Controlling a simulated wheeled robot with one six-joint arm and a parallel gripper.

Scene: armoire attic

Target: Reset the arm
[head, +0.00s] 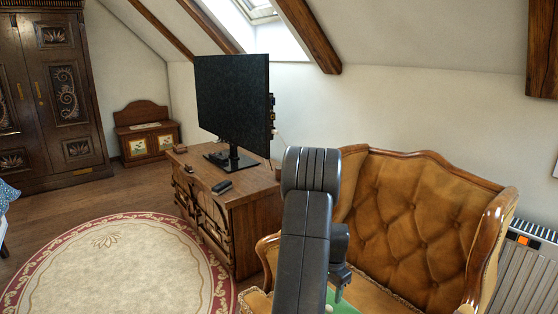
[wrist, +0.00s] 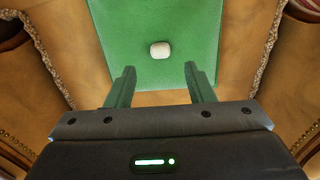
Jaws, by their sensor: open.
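My gripper (wrist: 160,85) is open in the wrist view, with its two fingers spread and nothing between them. It points down at the seat of a tufted tan armchair (head: 420,215). A green cloth or board (wrist: 205,40) lies on the seat, and a small white object (wrist: 160,50) rests on it, ahead of the fingertips and apart from them. In the head view, my arm reaches out in front of the armchair and hides part of its left side. Only a corner of the green piece (head: 340,304) shows there.
A wooden chest (head: 240,215) left of the armchair carries a monitor (head: 232,105) and a small dark object (head: 222,187). A radiator (head: 520,270) stands at right. A dark armoire (head: 50,95) and a small bench (head: 147,135) stand at the back left. A round rug (head: 115,265) covers open floor.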

